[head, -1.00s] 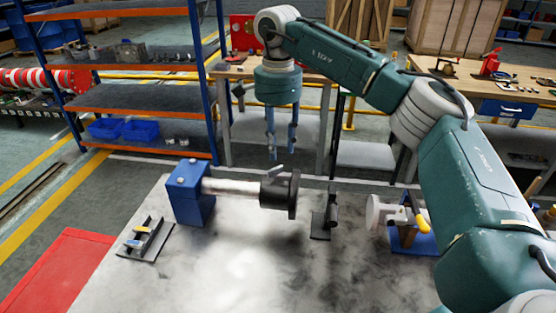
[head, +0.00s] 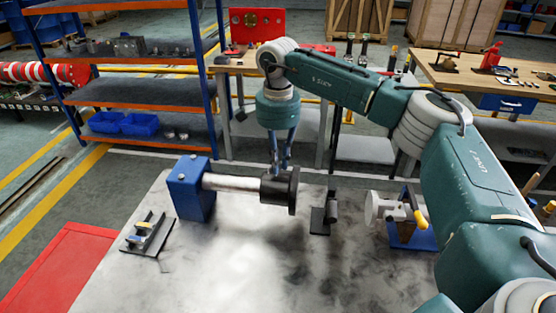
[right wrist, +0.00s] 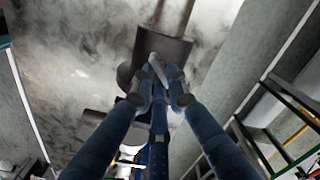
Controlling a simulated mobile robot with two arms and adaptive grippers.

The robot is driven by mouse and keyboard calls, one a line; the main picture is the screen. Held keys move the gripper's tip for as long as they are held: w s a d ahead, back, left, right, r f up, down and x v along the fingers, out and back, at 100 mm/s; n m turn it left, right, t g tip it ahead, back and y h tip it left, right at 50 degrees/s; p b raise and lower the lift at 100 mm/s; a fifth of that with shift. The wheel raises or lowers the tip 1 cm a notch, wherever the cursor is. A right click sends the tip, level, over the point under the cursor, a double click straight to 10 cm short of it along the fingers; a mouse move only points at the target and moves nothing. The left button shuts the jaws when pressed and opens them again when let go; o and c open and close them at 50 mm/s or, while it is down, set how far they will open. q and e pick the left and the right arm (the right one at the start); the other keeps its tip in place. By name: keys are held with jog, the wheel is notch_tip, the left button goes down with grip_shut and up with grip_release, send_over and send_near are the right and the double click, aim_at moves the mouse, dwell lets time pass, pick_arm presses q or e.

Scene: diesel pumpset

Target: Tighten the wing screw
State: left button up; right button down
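The light grey wing screw (right wrist: 157,66) stands on top of a black round collar (head: 283,190) at the right end of a pale shaft (head: 232,183). The shaft comes out of a blue block (head: 187,190) on the grey table. My right gripper (head: 280,168) points straight down over the collar. In the right wrist view its three blue fingers (right wrist: 161,88) draw together around the wing screw, and it looks shut on it. The fingertips hide part of the screw. In the head view the screw is mostly hidden behind the fingers. My left gripper is out of view.
A small black stand (head: 322,220) is just right of the collar. Further right is a blue stand with a grey part and yellow handle (head: 412,222). A black holder (head: 146,235) lies at the left. The table's front middle is clear.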

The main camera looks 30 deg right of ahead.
jog(key=shift+m, duration=0.3)
jog(key=m, duration=0.3)
jog(key=shift+a, duration=0.1)
jog(key=shift+s+r+m, duration=0.1)
jog(key=shift+m, duration=2.1)
jog(key=c, duration=1.7)
grip_release()
jog(key=shift+a, duration=0.1)
notch_tip(320, 180, up, 12)
